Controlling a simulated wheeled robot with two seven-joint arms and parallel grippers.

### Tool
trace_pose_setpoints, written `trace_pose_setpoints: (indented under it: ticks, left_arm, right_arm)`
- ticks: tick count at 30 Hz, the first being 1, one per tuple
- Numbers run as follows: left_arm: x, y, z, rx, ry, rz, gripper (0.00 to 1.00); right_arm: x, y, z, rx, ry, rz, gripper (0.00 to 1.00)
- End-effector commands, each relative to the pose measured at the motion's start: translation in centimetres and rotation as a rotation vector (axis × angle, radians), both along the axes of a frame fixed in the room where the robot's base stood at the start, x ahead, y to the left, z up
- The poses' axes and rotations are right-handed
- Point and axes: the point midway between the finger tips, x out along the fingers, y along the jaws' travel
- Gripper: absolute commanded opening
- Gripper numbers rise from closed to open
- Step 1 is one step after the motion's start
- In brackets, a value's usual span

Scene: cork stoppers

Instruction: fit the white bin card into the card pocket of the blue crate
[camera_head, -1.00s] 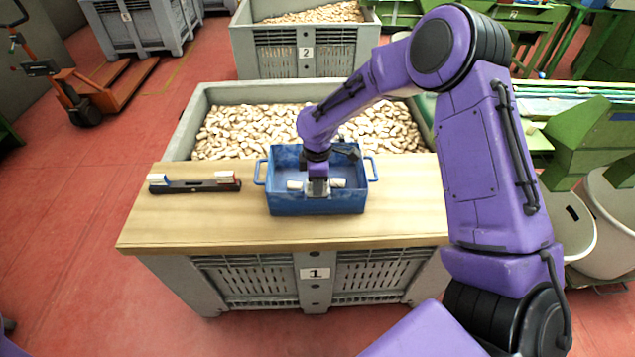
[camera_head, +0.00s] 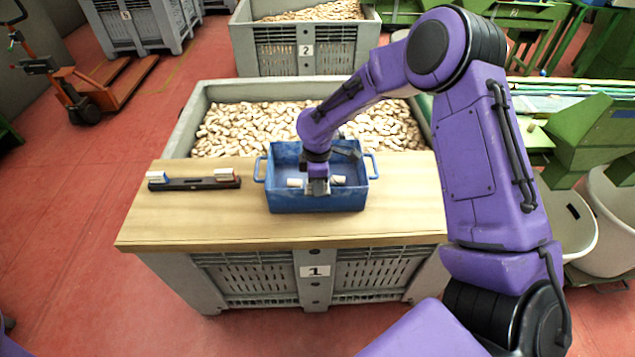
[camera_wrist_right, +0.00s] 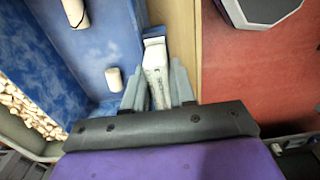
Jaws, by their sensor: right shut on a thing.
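The blue crate (camera_head: 290,203) stands on the wooden board, with a few corks (camera_head: 295,182) inside. My right gripper (camera_head: 317,190) is at the middle of the crate's front wall, pointing down. In the right wrist view, the gripper (camera_wrist_right: 155,88) is shut on the white bin card (camera_wrist_right: 155,62), which lies between its two grey fingers beside the crate wall (camera_wrist_right: 124,45). The card pocket is not clearly seen behind the gripper and card, so I cannot tell whether the card is in it. My left gripper is out of view.
A black holder (camera_head: 190,184) with a blue-marked block and a red-marked block stands left of the crate. The board (camera_head: 210,225) is clear in front and at right. A grey bin (camera_head: 185,130) full of corks lies behind. Red floor drops away in front.

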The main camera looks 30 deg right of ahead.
Motion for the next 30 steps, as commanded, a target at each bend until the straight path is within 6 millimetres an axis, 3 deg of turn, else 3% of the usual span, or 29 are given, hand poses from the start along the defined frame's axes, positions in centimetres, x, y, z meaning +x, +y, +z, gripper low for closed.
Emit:
trace_pose_setpoints:
  ticks: [12, 13, 15, 25, 30]
  left_arm:
    - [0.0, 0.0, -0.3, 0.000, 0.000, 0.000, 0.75]
    - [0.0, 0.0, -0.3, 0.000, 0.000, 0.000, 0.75]
    - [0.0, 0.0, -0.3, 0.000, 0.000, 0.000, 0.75]
    - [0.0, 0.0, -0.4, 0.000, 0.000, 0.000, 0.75]
    - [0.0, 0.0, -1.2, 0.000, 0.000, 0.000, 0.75]
  right_arm:
    - [0.0, 0.0, -0.7, 0.000, 0.000, 0.000, 0.00]
    - [0.0, 0.0, -0.6, 0.000, 0.000, 0.000, 0.35]
    - [0.0, 0.0, -0.6, 0.000, 0.000, 0.000, 0.55]
    - [0.1, 0.0, -0.2, -0.001, -0.002, 0.001, 0.55]
    - [0.1, 0.0, 3.0, -0.001, -0.005, 0.001, 0.55]
